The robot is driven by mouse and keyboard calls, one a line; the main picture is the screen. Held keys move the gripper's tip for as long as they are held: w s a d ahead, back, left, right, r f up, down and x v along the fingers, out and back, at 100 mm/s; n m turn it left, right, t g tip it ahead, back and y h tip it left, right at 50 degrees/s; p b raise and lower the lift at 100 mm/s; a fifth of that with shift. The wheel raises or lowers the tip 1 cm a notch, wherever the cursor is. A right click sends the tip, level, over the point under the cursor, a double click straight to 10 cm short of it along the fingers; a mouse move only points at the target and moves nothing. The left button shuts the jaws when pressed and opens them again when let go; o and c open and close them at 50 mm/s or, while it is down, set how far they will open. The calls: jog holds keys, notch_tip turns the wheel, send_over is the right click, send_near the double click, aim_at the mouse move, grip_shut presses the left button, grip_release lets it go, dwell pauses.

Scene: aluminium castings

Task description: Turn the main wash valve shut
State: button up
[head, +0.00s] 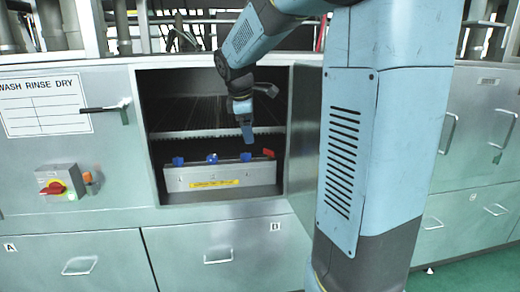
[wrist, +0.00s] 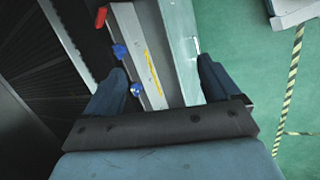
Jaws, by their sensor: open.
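A metal box (head: 222,180) with a yellow label sits low inside the open bay of the washer. Three blue valve handles (head: 212,158) stand in a row along its top, and a red lever (head: 268,153) sits at its right end. I cannot tell which is the main wash valve. My gripper (head: 246,136) points down inside the bay, above the box near the rightmost blue handle, open and empty. In the wrist view the fingers (wrist: 163,66) spread either side of the box. The red lever (wrist: 101,17) and two blue handles (wrist: 128,70) show there; the third is not seen.
The bay has a toothed rack edge (head: 215,134) above the box and an open door (head: 302,130) at its right. A grey switch box (head: 58,180) with a red knob and a dark lever handle (head: 105,108) are on the left panel. Green floor (wrist: 230,30) is clear outside.

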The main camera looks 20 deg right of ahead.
jog(key=w+d+f+n+g, duration=0.1)
jog(key=w+d+f+n, duration=0.3)
jog(key=w, duration=0.3)
jog(key=w+d+f+n, duration=0.3)
jog(key=w+f, duration=0.1)
jog(key=w, duration=0.3)
jog(key=n, duration=0.2)
send_near(269, 154)
jog(key=w, duration=0.1)
jog(key=shift+h, duration=0.5)
jog(key=shift+x, duration=3.7)
jog(key=shift+s, duration=0.1)
jog(key=shift+c, duration=0.2)
